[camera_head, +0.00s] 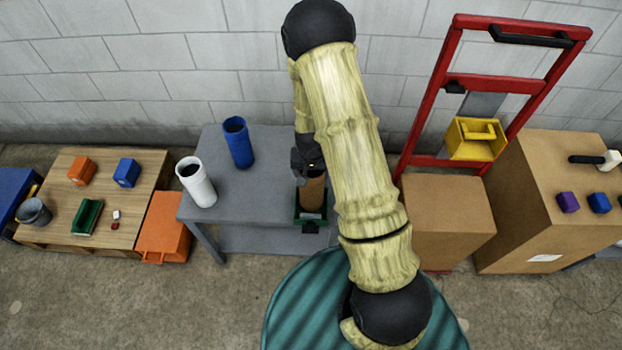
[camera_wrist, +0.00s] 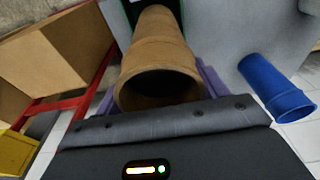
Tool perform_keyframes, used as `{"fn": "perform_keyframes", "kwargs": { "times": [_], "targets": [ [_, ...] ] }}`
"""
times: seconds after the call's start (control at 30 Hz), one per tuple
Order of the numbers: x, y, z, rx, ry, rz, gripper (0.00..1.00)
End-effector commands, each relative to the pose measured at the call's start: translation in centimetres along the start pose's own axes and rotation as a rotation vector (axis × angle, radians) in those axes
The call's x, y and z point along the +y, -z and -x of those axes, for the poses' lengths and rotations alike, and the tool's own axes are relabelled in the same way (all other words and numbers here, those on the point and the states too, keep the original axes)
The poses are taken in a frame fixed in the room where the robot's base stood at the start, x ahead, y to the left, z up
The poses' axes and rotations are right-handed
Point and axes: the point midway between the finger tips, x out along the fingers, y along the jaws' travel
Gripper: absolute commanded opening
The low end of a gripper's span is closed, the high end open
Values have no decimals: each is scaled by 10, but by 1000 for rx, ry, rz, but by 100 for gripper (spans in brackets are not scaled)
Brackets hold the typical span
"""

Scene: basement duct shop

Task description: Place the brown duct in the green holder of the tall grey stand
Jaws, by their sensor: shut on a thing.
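The brown duct (camera_head: 313,192) stands roughly upright at the right front edge of the tall grey stand (camera_head: 262,190). My gripper (camera_head: 309,166) is shut on it, with a purple finger on either side in the wrist view. The duct's open near end (camera_wrist: 160,88) faces the wrist camera. The green holder (camera_head: 299,217) is around or just beyond the duct's lower end; its green edge (camera_wrist: 131,12) also shows beside the duct's far end in the wrist view. How deep the duct sits in the holder is hidden.
A blue duct (camera_head: 238,142) and a white duct (camera_head: 196,182) stand on the grey stand to the left. A cardboard box (camera_head: 447,215) and a red hand truck (camera_head: 444,75) are to the right. A low wooden table (camera_head: 60,175) with small items is far left.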

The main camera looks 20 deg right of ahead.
Motion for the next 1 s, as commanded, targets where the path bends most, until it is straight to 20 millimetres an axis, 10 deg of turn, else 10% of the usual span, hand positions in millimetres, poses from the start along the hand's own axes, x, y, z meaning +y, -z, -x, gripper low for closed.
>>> {"fn": "perform_keyframes", "kwargs": {
  "times": [0.77, 0.8, 1.0],
  "targets": [
    [0, -7, -44, 1, 0, 0, 24],
    [0, -7, -44, 0, 0, 0, 78],
    [0, -7, -43, 0, 0, 0, 94]
  ]
}}
